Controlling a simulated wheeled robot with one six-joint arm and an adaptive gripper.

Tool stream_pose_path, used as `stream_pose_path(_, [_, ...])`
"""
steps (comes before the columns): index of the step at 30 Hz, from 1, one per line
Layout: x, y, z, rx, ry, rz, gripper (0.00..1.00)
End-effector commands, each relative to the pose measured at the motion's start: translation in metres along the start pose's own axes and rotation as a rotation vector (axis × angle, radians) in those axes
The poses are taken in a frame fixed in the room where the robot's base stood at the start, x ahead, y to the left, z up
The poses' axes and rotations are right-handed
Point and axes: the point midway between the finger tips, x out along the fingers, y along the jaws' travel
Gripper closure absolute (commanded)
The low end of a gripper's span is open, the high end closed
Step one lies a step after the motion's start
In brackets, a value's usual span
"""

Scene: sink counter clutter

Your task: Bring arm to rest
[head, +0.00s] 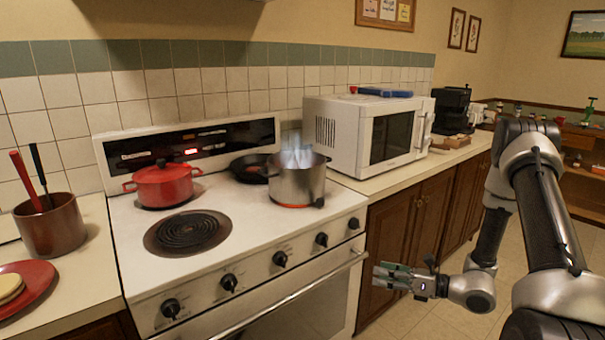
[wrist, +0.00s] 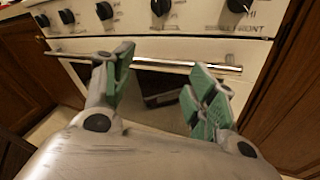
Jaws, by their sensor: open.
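My arm hangs folded at the right of the head view. My gripper (head: 385,276) is low in front of the counter, just right of the stove, and points left. In the wrist view my gripper (wrist: 160,92) has its green-padded fingers spread wide with nothing between them. Behind the fingers are the oven door's handle bar (wrist: 150,61) and dark window. The fingers appear apart from the handle, though the exact gap is hard to tell.
The white stove (head: 255,220) holds a red pot (head: 163,185), a steaming steel pot (head: 297,184) and a dark pan (head: 248,168). A microwave (head: 345,135) stands on the counter. Wooden cabinets (head: 405,230) run below it. Open floor lies at the lower right.

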Motion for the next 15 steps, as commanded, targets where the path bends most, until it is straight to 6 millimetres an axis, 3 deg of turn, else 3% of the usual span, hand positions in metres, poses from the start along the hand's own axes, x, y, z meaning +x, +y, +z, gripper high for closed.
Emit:
stream_pose_path(6, [-0.045, 0.086, -0.003, -0.316, 0.258, 0.305, 0.43])
stream_pose_path(12, [-0.105, 0.144, 0.011, -0.690, 0.486, 0.598, 0.43])
stream_pose_path(15, [-0.141, 0.164, 0.024, -0.904, 0.608, 0.745, 0.43])
